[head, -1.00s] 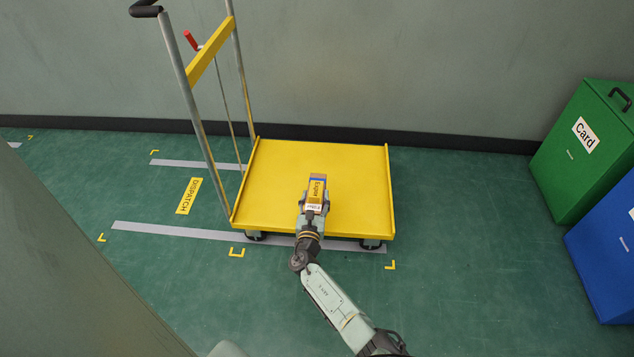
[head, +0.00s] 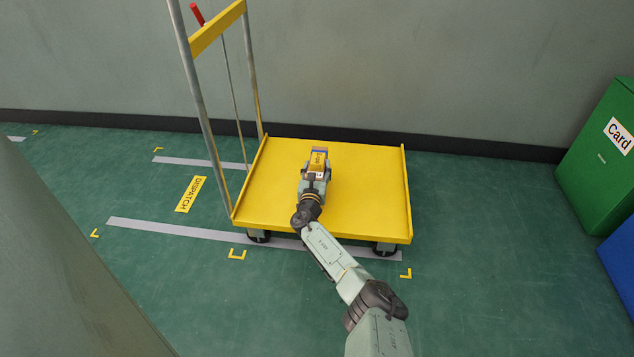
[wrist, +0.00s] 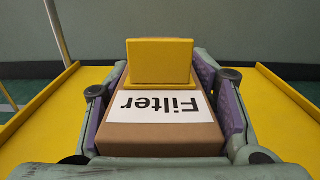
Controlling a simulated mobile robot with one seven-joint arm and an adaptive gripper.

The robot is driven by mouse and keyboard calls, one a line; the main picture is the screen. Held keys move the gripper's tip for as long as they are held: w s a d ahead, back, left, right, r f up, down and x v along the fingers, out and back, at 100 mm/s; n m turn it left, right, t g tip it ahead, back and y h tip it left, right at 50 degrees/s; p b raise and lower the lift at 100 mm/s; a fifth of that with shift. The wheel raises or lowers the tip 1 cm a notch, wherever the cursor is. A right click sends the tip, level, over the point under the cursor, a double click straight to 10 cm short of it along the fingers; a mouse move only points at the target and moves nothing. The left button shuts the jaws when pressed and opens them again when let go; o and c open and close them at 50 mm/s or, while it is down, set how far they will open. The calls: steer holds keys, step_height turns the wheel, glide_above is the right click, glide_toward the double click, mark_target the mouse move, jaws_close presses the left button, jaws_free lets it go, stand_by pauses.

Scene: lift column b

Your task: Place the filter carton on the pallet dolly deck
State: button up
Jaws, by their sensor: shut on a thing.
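The brown filter carton (wrist: 160,138) has a white label reading "Filter", upside down in the wrist view. My gripper (wrist: 162,100) is shut on it, with purple pads against its left and right sides. A yellow block shape (wrist: 160,62) shows at the carton's far end; I cannot tell whether it is part of it. In the head view the carton (head: 319,160) and my gripper (head: 316,170) are over the middle of the yellow pallet dolly deck (head: 365,190). I cannot tell whether the carton touches the deck; its underside is hidden.
The deck has raised lips at left and right (head: 407,190). The dolly's upright handle frame (head: 205,110) stands at its left. The wall is close behind. A green "Card" bin (head: 600,165) and a blue bin (head: 620,250) stand at the right. The deck around the carton is clear.

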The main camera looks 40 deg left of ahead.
steer(key=shift+w+a+b, duration=0.4)
steer(key=shift+w+b, duration=0.1)
steer(key=shift+w, duration=0.05)
step_height(320, 180, down, 3)
steer(key=b, duration=0.3)
steer(key=shift+w+a+f, duration=0.1)
steer(key=shift+f, duration=0.05)
steer(key=shift+f, duration=0.2)
steer(key=o, duration=1.5)
